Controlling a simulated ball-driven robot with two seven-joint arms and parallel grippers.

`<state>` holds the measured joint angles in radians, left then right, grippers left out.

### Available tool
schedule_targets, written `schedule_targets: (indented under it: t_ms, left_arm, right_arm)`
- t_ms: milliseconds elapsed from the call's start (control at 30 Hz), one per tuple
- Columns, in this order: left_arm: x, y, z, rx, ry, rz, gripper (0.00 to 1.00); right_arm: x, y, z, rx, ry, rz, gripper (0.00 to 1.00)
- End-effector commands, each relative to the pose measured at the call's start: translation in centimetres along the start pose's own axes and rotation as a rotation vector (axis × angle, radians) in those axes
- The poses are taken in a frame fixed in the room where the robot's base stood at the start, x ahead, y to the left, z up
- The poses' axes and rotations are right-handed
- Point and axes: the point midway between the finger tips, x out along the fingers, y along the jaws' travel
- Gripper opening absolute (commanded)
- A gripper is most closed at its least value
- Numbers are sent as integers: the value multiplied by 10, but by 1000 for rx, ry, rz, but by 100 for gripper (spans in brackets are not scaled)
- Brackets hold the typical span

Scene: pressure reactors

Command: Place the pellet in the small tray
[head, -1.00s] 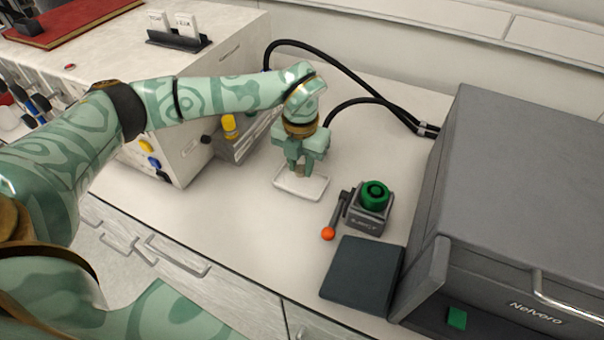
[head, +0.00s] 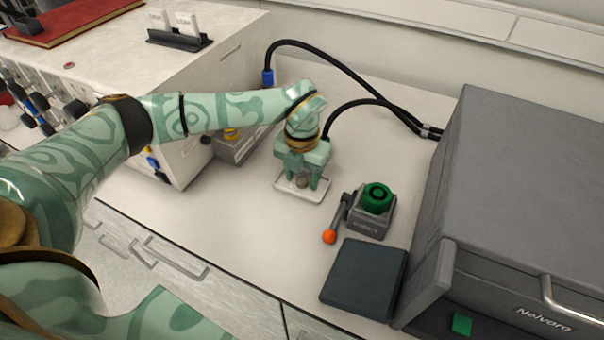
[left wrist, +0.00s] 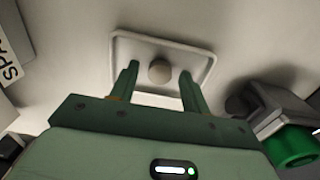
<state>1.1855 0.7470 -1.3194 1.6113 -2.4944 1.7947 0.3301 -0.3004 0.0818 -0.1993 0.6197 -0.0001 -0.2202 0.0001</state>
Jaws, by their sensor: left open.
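The small tray (head: 311,195) is a shallow white square tray on the white bench. It also shows in the left wrist view (left wrist: 207,72). The pellet (left wrist: 159,71) is a small round grey-beige piece, seen inside the tray's outline between my fingers; it also shows in the head view (head: 302,182). My left gripper (head: 301,185) points down over the tray. Its two fingers (left wrist: 159,78) are open, one on each side of the pellet with gaps between. I cannot tell for certain whether the pellet touches the tray floor. My right gripper is not in view.
A grey press with a green knob (head: 377,197) and an orange-tipped lever (head: 330,236) stands right of the tray. A dark square pad (head: 363,278) lies in front of it. A large grey machine (head: 510,200) fills the right. Black hoses (head: 345,68) run behind.

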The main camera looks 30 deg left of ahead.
Motion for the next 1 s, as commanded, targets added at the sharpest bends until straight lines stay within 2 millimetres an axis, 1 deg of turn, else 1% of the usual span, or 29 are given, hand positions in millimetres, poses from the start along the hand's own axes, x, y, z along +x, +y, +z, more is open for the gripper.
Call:
schedule_targets:
  t_ms: [67,167,400,500,600,733,1000]
  left_arm:
    - [-7,0,0,-1,-2,0,47]
    - [-25,0,1,0,-7,0,47]
    - [-84,0,1,2,-8,-1,47]
    - [-102,0,1,1,-6,0,47]
    - [-115,0,0,-1,-4,0,47]
    - [-122,0,0,0,-2,0,47]
    - [-122,0,0,0,-1,0,47]
  right_arm:
    - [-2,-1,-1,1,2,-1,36]
    - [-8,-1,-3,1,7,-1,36]
    - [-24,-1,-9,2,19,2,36]
    - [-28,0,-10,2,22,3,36]
    - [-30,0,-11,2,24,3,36]
    - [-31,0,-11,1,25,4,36]
    - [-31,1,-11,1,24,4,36]
